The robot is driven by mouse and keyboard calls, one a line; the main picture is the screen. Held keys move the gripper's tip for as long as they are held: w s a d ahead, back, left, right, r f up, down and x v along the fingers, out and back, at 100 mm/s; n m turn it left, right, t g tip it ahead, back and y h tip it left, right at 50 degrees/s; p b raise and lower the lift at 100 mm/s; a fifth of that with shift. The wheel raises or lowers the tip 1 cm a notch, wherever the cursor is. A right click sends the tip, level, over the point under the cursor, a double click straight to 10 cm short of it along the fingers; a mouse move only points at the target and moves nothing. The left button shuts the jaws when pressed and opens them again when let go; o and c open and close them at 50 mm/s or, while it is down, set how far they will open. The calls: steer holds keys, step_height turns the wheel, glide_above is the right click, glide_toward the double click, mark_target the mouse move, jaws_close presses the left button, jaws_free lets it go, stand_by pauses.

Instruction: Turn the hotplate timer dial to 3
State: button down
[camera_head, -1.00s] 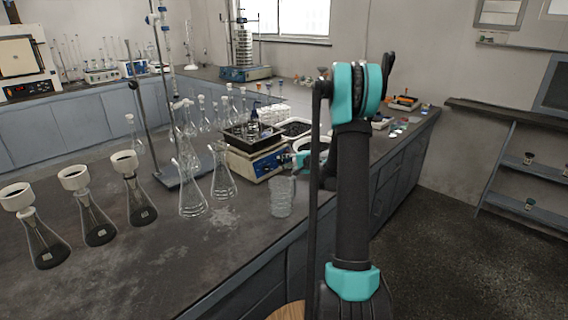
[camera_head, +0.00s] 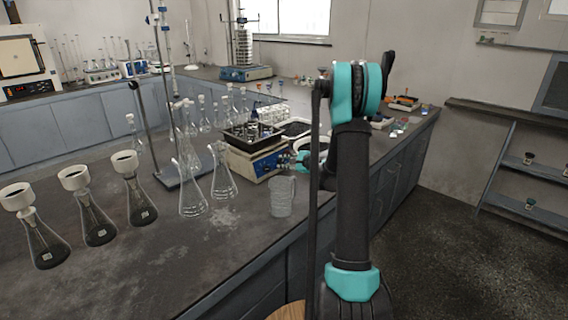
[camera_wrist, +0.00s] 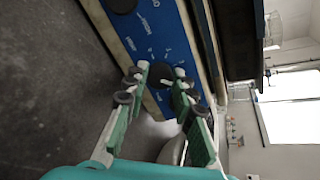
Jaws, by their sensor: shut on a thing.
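The hotplate (camera_head: 257,160) stands on the bench with its blue front panel towards my arm. In the wrist view its blue panel (camera_wrist: 178,40) carries white lettering and fills the upper middle. A dark timer dial (camera_wrist: 161,73) on that panel lies between the fingertips of my gripper (camera_wrist: 158,84). My gripper is shut on this dial, one finger on each side. A second dark knob (camera_wrist: 122,4) sits further up the panel in the picture. In the head view my gripper (camera_head: 301,160) is at the panel, partly hidden by my arm. The dial's setting is too small to read.
A clear glass beaker (camera_head: 282,196) stands just in front of the hotplate, below my gripper. Clear conical flasks (camera_head: 191,195) stand to its left, with a retort stand (camera_head: 147,125) behind. Dark-bottomed flasks (camera_head: 140,205) with white collars stand further left.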

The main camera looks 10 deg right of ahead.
stand_by(0.4)
steer(key=c, duration=1.3)
jaws_free()
steer(key=shift+o, duration=0.2)
steer(key=shift+d, duration=0.1)
steer(key=v, duration=1.2)
steer(key=shift+s+f, duration=0.1)
